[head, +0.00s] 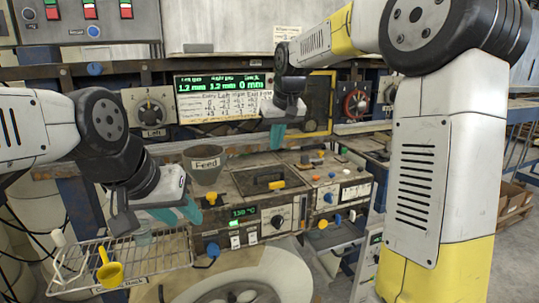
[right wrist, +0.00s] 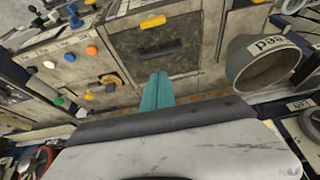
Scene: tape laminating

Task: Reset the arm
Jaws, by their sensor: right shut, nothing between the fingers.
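My left gripper (head: 188,212) has teal fingers and hangs at the lower left, beside the wire rack and left of the machine with the green readout. I cannot see from this angle whether its fingers are apart. My right gripper (head: 277,137) hangs in front of the back wall, above the machine's dark lid and below the green display board. In the right wrist view its teal fingers (right wrist: 157,92) lie together, with nothing between them, pointing towards the dark lid (right wrist: 155,48).
A grey cup marked Feed (head: 205,164) stands on the machine (head: 285,195). A wire rack (head: 170,245) at the lower left holds a yellow scoop (head: 110,270) and a clear beaker (head: 143,233). Dials (head: 151,111) and a display board (head: 222,97) line the back. A pale round container (head: 265,265) stands in front.

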